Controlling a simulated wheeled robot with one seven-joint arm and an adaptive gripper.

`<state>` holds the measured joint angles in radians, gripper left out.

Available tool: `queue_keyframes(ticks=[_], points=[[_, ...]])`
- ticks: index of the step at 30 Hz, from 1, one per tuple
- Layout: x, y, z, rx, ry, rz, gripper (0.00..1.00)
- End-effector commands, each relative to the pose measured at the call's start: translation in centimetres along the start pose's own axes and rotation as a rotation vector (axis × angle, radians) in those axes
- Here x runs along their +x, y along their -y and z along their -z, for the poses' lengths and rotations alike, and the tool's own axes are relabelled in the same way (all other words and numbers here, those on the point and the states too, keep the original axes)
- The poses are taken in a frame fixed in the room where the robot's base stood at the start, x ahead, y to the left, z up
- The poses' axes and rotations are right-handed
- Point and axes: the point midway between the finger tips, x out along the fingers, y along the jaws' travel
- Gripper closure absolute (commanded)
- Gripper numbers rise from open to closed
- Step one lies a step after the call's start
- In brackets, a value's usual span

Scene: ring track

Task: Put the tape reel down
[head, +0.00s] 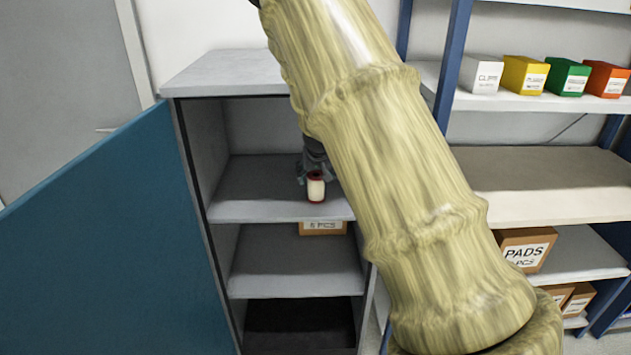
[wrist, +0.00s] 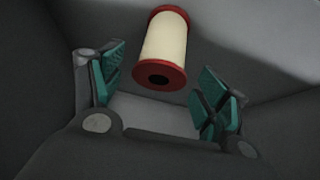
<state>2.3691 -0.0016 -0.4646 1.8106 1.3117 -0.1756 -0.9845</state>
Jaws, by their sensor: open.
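The tape reel (head: 316,187) is cream with red ends. It stands upright near the front edge of a grey cabinet shelf (head: 262,204). In the wrist view the tape reel (wrist: 163,45) lies ahead of my gripper (wrist: 163,95), between the lines of its two green-padded fingers. The fingers are spread, and gaps show on both sides of the reel. My gripper (head: 314,166) also shows in the head view just behind and above the reel, mostly hidden by my arm.
The cabinet's blue door (head: 110,240) stands open at the left. A box (head: 323,227) sits on the shelf below. My arm hides the cabinet's right side. A rack at the right holds several coloured boxes (head: 525,75) and a PADS carton (head: 525,250).

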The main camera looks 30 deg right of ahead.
Motion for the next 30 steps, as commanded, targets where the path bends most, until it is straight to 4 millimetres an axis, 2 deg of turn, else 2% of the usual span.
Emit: queue_keyframes(ticks=[6, 12, 30], points=[[-3.5, 0.1, 0.0, -0.001, -0.001, 0.001, 0.26], [-5.4, 0.0, 0.0, 0.0, 0.0, 0.0, 0.26], [-5.9, 0.0, 0.0, 0.0, 0.001, 0.0, 0.26]])
